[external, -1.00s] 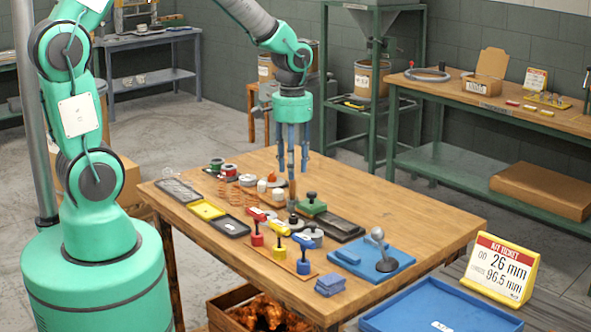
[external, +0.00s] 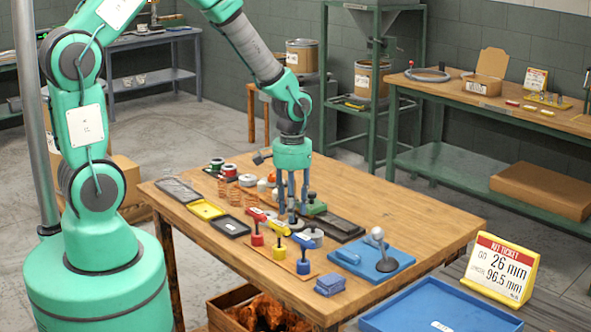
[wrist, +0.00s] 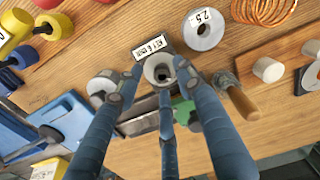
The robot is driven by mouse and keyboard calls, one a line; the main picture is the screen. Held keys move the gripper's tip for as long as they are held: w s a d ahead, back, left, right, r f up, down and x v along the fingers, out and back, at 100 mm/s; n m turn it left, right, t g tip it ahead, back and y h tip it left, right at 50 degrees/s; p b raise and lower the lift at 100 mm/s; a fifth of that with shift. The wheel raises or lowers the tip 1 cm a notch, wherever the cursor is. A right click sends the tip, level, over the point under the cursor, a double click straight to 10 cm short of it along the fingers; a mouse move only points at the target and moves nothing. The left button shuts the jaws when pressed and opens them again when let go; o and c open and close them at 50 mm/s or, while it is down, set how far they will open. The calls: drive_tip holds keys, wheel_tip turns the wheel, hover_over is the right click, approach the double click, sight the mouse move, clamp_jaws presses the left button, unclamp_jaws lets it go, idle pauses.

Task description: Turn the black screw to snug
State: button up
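My gripper (external: 292,212) points down over the middle of the workbench (external: 420,222), with its three blue fingers lowered among the small parts. In the wrist view my gripper (wrist: 158,80) has its fingertips spaced around a round metallic piece (wrist: 151,70) with a dark centre. The fingertips are close to its rim; whether they touch it is not clear. A white label (wrist: 152,47) lies beside it. I cannot make out the black screw separately; the fingers partly hide that spot in the external view.
A wooden-handled tool (wrist: 240,103) lies close to the right finger. A green-knobbed block (external: 315,208) and yellow, red and blue knobbed pieces (external: 304,262) stand nearby. A blue fixture with a lever (external: 384,262) is at the right.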

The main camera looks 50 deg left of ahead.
drive_tip(key=shift+f, duration=0.8)
clamp_jaws()
drive_tip(key=shift+s, duration=0.1)
